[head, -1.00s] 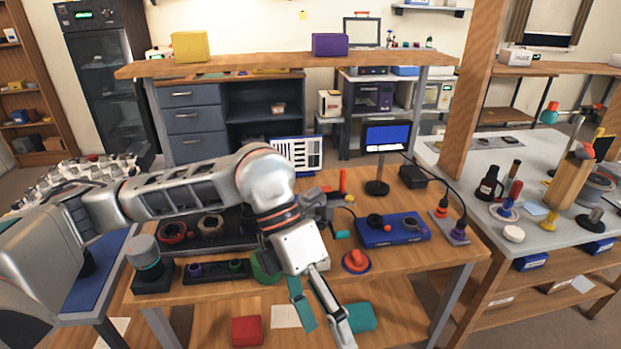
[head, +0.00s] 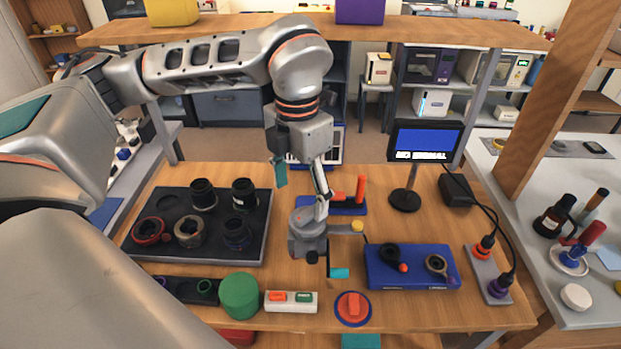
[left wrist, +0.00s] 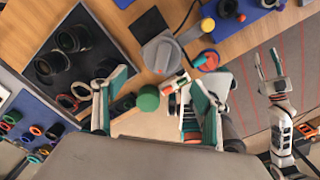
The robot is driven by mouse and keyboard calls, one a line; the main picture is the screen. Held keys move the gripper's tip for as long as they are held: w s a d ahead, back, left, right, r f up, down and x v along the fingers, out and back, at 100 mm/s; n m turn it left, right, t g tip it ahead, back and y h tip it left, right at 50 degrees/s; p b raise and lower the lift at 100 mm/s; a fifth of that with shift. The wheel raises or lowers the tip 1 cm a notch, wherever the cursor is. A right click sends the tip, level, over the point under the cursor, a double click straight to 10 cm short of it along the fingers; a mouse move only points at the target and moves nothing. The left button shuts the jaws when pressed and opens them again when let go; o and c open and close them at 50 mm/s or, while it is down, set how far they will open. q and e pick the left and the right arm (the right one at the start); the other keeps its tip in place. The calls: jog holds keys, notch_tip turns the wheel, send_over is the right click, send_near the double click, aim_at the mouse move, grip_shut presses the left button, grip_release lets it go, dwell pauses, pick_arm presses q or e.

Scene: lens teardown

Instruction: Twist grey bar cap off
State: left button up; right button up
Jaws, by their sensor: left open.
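A grey round cap with a bar across its top (head: 308,222) sits on a small grey fixture near the middle of the wooden bench. It also shows in the left wrist view (left wrist: 162,53), beyond the fingers. My left gripper (head: 300,180) points down over the cap, its teal-padded fingers spread. In the left wrist view those fingers (left wrist: 160,90) stand apart with nothing held between them. In the head view one finger overlaps the cap; I cannot tell whether it touches. What seems to be my right gripper (left wrist: 268,72) shows at the right of the wrist view.
A dark tray (head: 262,235) with several lens rings lies left of the cap. A blue box (head: 380,275) and a small monitor (head: 425,140) stand to the right.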

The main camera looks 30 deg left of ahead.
aim_at(302, 219)
pick_arm(q)
jog(key=shift+f, duration=0.5)
notch_tip(302, 219, down, 6)
jog(key=shift+s+r, duration=0.1)
jog(key=shift+r, duration=0.1)
jog(key=shift+f, duration=0.5)
jog(key=c, duration=1.1)
jog(key=shift+c, duration=0.4)
jog(key=shift+d+f+n+b, duration=0.1)
jog(key=shift+d+n+b, duration=0.1)
jog(key=shift+n+b, duration=0.5)
jog(key=shift+n, duration=0.6)
